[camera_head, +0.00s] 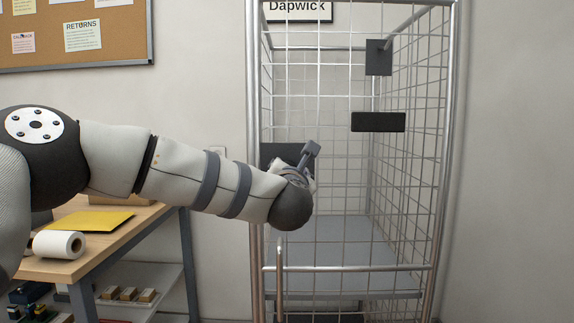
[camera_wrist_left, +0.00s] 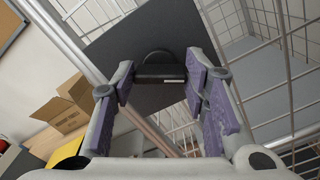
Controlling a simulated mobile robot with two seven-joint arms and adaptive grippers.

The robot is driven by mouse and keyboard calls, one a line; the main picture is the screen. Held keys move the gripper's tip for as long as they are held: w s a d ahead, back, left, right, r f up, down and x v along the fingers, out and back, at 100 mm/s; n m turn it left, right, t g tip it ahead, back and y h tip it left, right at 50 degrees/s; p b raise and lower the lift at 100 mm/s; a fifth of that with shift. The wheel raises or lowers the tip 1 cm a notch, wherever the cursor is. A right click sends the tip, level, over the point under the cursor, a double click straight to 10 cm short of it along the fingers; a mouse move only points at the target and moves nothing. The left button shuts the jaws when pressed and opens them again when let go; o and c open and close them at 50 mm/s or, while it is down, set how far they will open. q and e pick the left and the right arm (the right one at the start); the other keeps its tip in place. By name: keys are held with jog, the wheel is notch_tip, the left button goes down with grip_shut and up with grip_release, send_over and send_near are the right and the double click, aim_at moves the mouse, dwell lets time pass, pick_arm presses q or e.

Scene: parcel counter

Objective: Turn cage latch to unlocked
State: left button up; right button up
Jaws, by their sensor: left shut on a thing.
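The wire cage (camera_head: 453,150) stands in front of me. In the left wrist view, a dark grey latch plate (camera_wrist_left: 140,35) sits on the cage front, with a short black latch handle (camera_wrist_left: 158,73) across it that bears a small pale mark. My left gripper (camera_wrist_left: 160,82) is shut on this handle, with a purple pad at each end of it. In the head view, my left gripper (camera_head: 309,155) is at the cage's left side, in front of the dark latch plate (camera_head: 275,151); my wrist hides most of the handle there. My right gripper is not in view.
Dark plates (camera_head: 378,122) show on the cage further right. A wooden table (camera_head: 130,235) at the left holds a yellow envelope (camera_head: 90,221) and a white roll (camera_head: 59,245). Cardboard boxes (camera_wrist_left: 60,113) show in the left wrist view. The wall at right is clear.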

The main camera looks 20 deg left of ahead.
pick_arm(q)
jog(key=shift+d+f+m+p, duration=0.1)
jog(key=shift+m+p, duration=1.05)
jog(key=shift+m, duration=4.35)
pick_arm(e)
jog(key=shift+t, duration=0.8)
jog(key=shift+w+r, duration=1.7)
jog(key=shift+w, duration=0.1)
pick_arm(q)
jog(key=o, duration=1.1)
jog(key=shift+o, duration=0.2)
